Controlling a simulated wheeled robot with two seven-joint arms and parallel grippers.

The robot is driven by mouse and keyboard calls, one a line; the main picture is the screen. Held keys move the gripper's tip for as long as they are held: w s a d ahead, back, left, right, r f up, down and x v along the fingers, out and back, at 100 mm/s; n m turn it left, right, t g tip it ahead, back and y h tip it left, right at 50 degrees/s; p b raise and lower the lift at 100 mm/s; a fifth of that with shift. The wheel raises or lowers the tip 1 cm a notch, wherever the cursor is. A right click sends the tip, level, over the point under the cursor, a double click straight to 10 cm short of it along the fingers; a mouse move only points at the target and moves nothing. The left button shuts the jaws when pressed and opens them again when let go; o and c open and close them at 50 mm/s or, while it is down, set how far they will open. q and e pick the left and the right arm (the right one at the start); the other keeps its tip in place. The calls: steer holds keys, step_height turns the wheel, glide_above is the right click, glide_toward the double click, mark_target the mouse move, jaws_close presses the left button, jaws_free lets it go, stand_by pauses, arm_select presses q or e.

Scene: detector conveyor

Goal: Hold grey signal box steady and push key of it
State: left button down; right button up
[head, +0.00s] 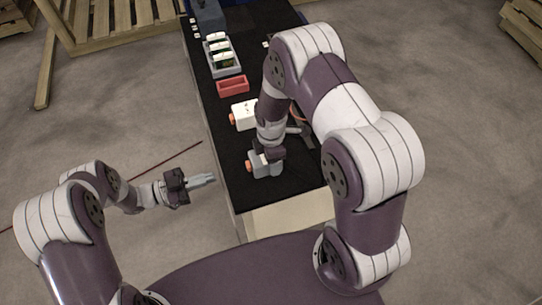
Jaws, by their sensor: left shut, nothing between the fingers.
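The grey signal box (258,171) stands near the front end of the black conveyor top. Its orange key (249,166) faces left. My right gripper (275,166) is down at the box from above, at its right side. The arm covers part of the box, and I cannot tell whether the fingers are closed on it. My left gripper (211,179) is shut and empty. It is in the air left of the conveyor's edge, pointing right toward the box, with a gap between them.
A white box (243,114) with an orange key stands behind the grey one. Farther back are a red tray (232,85) and a grey tray (224,72) holding white and green items. The conveyor's black top (296,185) is bare at the front right.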

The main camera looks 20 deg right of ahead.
mark_target(249, 166)
stand_by(0.8)
arm_select(q)
steer(key=w+d+r+n+t+y, duration=0.2)
steer(key=d+r+n+t, duration=0.1)
steer(key=r+n+t, duration=0.15)
steer(key=s+a+f+n+t+y, duration=0.1)
steer(key=s+a+f+t+y, duration=0.2)
steer(key=y, duration=0.3)
steer(key=shift+a+f+n, duration=0.35)
steer(key=shift+a+f, duration=0.15)
steer(key=shift+a, duration=0.15)
steer(key=shift+d, duration=0.1)
steer(key=shift+d, duration=4.35)
steer(key=shift+d, duration=0.4)
